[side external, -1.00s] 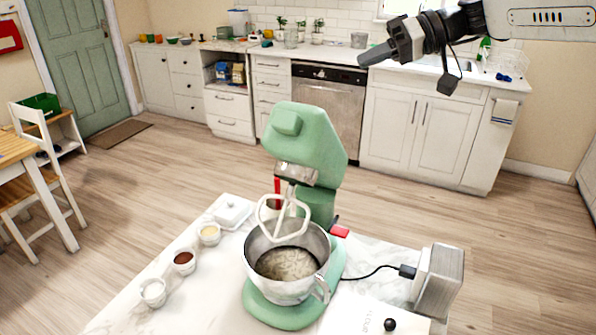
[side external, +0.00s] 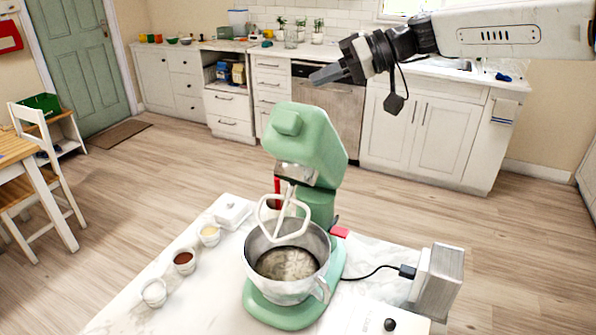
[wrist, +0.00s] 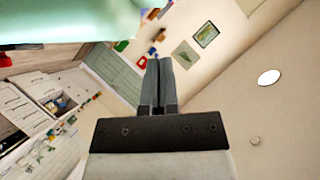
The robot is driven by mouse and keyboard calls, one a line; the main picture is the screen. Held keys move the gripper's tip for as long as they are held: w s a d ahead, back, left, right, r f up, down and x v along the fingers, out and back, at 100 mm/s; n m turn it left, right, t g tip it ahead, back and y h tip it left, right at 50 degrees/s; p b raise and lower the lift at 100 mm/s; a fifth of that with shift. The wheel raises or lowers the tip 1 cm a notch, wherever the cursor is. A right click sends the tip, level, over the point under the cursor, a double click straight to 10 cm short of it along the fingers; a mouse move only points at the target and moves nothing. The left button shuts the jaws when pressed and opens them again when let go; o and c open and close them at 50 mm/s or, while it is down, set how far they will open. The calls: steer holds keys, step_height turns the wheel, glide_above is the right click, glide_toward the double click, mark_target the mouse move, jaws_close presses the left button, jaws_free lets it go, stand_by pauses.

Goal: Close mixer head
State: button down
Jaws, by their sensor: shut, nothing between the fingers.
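The green stand mixer stands on the marble-topped table with its mixer head (side external: 312,140) tilted up. A white beater (side external: 284,218) hangs from the head over a steel bowl (side external: 287,268) that holds a pale mixture. My gripper (side external: 318,77) is shut and empty, above and just right of the raised head in the side view, apart from it as far as I can tell. In the wrist view my gripper (wrist: 158,62) shows its two fingers together. A blurred green surface, likely the mixer head (wrist: 60,20), fills the upper left there.
A grey block (side external: 437,282) with a cable sits on the right. Cabinets and a counter line the back wall.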

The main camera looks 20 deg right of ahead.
mark_target(303, 122)
steer(key=a+f, duration=0.3)
steer(key=shift+s+a, duration=0.1)
steer(key=shift+s+a+f, duration=0.2)
steer(key=shift+a+f, duration=0.15)
steer(key=shift+f, duration=0.05)
steer(key=shift+s+a, duration=0.1)
